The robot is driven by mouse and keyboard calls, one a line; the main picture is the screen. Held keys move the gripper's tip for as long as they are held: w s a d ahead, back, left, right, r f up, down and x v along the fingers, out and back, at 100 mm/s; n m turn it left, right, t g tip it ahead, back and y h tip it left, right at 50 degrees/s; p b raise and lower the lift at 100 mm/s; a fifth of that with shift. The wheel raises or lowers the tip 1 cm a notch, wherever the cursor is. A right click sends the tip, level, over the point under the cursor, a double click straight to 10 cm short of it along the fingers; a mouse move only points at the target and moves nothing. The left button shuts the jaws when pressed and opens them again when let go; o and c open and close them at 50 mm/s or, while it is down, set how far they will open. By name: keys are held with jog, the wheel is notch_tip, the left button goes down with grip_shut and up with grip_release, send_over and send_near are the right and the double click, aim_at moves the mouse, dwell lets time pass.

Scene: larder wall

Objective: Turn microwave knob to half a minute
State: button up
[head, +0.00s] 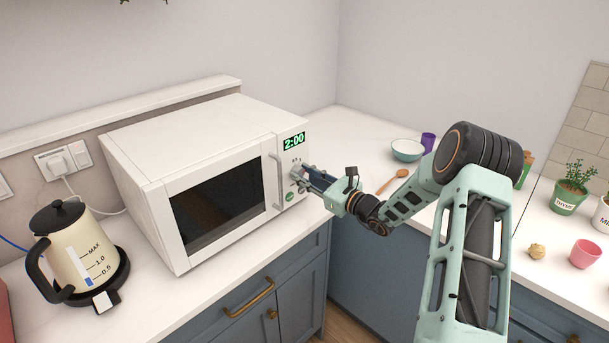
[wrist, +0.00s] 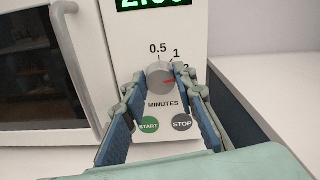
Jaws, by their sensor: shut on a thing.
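The white microwave (head: 150,158) stands on the counter with its door shut. Its green display (head: 293,141) reads 2:00. In the wrist view the round grey knob (wrist: 159,74) has marks 0.5, 1 and 2 around it and the word MINUTES below. The knob's red pointer points right, toward the 2, which is partly hidden by a finger. My gripper (wrist: 160,92) is shut on the knob, with one finger on each side. In the head view my gripper (head: 299,174) reaches the control panel from the right, and its fingers largely hide the knob.
Green START (wrist: 148,124) and grey STOP (wrist: 182,122) buttons sit just below the knob. The door handle (head: 277,181) is left of the panel. A cream kettle (head: 75,245) stands left of the microwave. A bowl (head: 407,149) and wooden spoon (head: 392,181) lie behind my arm.

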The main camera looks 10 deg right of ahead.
jog(key=shift+c, duration=0.9)
jog(key=shift+f+n+b, duration=0.2)
jog(key=shift+n+b, duration=0.1)
jog(key=shift+b, duration=0.35)
jog(key=n+b, duration=0.2)
jog(key=b, duration=0.2)
jog(key=n+b, duration=0.2)
jog(key=b, duration=0.3)
jog(key=n+b, duration=0.3)
jog(key=b, duration=0.2)
jog(key=shift+a+f, duration=0.1)
jog(key=shift+f, duration=0.25)
jog(key=n+b, duration=0.5)
jog(key=b, duration=0.6)
jog(key=shift+s, duration=0.1)
jog(key=shift+c, duration=0.2)
jog(key=n+b, duration=0.3)
jog(key=b, duration=0.3)
jog(key=shift+r+b, duration=0.15)
jog(key=shift+b, duration=0.25)
jog(key=shift+o, duration=0.2)
jog(key=shift+r+n, duration=0.15)
jog(key=shift+n, duration=0.15)
